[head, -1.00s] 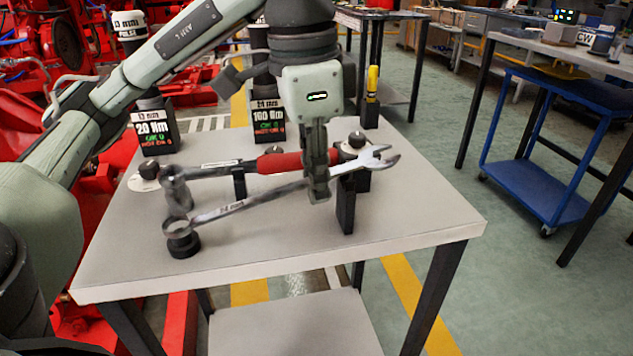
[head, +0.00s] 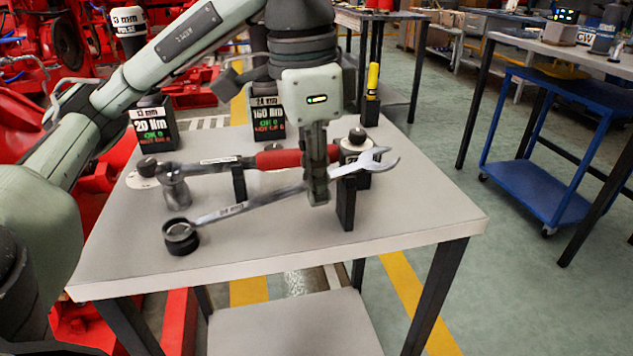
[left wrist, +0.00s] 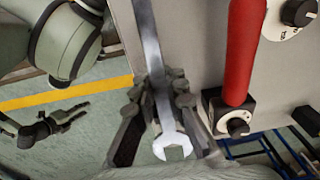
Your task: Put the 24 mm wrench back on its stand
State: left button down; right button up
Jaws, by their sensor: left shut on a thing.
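The 24 mm wrench (head: 232,209) is a long grey spanner. My left gripper (head: 317,196) is shut on its shaft near the open-jaw end, which points right. The jaw (left wrist: 172,146) shows just beyond the fingers in the left wrist view. The ring end is at the black round cup (head: 181,239) of the stand. The shaft passes at the top of the black post (head: 345,205); contact there I cannot tell.
A torque wrench with a red grip (head: 278,160) lies on holders just behind the wrench. Black display blocks (head: 154,128) stand at the table's back. The front of the grey table (head: 290,245) is clear. A blue cart (head: 540,190) stands to the right.

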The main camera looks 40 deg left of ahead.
pick_arm(q)
jog(key=shift+f+b, duration=0.35)
jog(key=shift+f, duration=0.1)
jog(key=c, duration=1.5)
grip_release()
jog(key=r, duration=0.8)
jog(key=s+r, duration=0.1)
jog(key=r, duration=0.3)
jog(key=shift+a, duration=0.2)
